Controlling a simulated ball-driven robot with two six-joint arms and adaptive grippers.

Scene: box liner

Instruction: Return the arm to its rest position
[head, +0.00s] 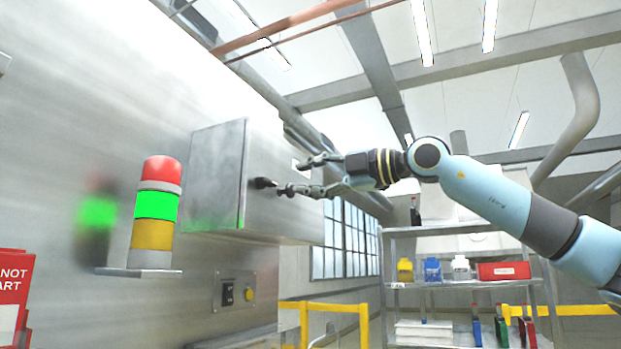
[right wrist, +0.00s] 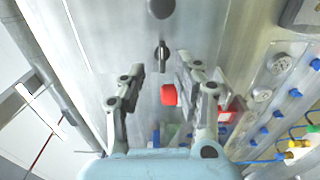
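My right arm (head: 500,205) reaches in from the right in the head view. Its gripper (head: 296,176) is open and empty, with its fingertips in front of a grey metal cabinet (head: 215,175). The lower fingertip shows close to a dark handle (head: 262,183) on the cabinet; whether they touch I cannot tell. In the right wrist view the two fingers of the right gripper (right wrist: 160,75) stand well apart, and a dark handle (right wrist: 162,53) shows beyond and between them. My left arm and gripper are not in view.
A signal tower (head: 155,205) with red, green and yellow bands stands on a wall bracket at left. A switch panel (head: 236,291) is below the cabinet. Shelves (head: 460,284) with small containers and yellow rails (head: 335,306) are at right and below. A red object (right wrist: 169,95) shows between the fingers.

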